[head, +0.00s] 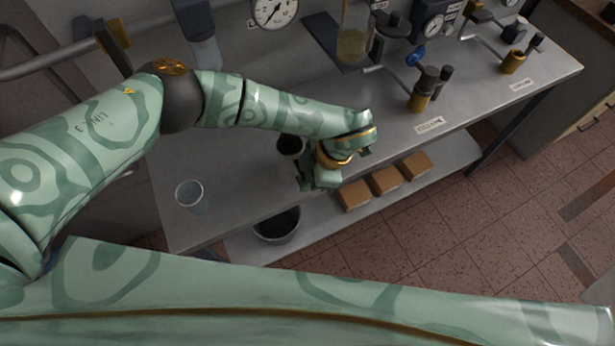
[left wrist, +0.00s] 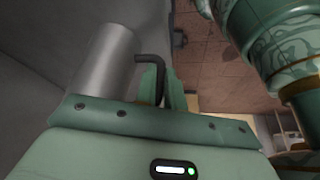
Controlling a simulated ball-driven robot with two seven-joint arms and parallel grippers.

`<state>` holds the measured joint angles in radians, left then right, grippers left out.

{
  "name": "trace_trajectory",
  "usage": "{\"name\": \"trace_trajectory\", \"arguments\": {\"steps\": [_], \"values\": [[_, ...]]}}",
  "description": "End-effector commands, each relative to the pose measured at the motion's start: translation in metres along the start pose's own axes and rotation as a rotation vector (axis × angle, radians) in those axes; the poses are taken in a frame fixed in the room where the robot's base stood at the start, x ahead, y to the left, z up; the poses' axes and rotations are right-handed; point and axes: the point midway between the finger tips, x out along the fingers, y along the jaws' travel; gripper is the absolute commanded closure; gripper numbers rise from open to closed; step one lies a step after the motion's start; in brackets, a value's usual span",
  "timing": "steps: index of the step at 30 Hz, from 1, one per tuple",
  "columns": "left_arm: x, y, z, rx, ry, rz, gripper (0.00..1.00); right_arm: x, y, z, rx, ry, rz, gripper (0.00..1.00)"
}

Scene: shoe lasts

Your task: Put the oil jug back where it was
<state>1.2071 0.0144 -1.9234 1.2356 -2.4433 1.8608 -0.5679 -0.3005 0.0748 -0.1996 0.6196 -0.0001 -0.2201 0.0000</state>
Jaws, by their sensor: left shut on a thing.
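The oil jug (left wrist: 104,62) is a grey metal cylinder with a black bent handle, in the left wrist view. In the head view its dark round opening (head: 290,145) shows just left of my left gripper (head: 308,176), over the front part of the grey bench. In the left wrist view the fingers of my left gripper (left wrist: 160,88) are shut on the jug's handle. The jug's lower part is hidden in the head view, so I cannot tell whether it touches the bench. My right gripper is not in view.
A clear cup (head: 190,196) stands on the bench (head: 240,190) at the left. Gauges (head: 274,12), a glass cylinder (head: 355,35) and brass fittings (head: 418,100) line the back. A dark bucket (head: 277,225) and brown blocks (head: 386,181) sit on the lower shelf.

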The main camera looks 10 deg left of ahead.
Motion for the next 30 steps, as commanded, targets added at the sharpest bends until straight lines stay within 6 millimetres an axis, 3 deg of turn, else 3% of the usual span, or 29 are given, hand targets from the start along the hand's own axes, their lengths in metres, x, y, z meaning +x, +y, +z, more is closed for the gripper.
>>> {"name": "trace_trajectory", "arguments": {"steps": [6, 7, 9, 20, 23, 30], "values": [[0.002, 0.000, 0.001, 0.000, 0.000, 0.000, 1.00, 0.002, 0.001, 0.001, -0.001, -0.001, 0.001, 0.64], [0.002, 0.000, 0.001, 0.000, 0.000, -0.001, 0.84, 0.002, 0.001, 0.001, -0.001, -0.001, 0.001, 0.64], [0.002, 0.000, 0.001, 0.000, 0.000, -0.001, 0.68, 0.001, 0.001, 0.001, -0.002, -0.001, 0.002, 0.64], [-0.005, 0.000, 0.000, 0.000, -0.001, 0.001, 0.68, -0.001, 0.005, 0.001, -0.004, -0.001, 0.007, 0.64], [-0.021, 0.001, 0.000, 0.000, -0.002, 0.004, 0.68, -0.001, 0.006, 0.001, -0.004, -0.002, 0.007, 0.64], [-0.078, 0.001, 0.000, 0.000, -0.001, 0.005, 0.68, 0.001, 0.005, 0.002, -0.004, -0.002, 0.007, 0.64]]}}
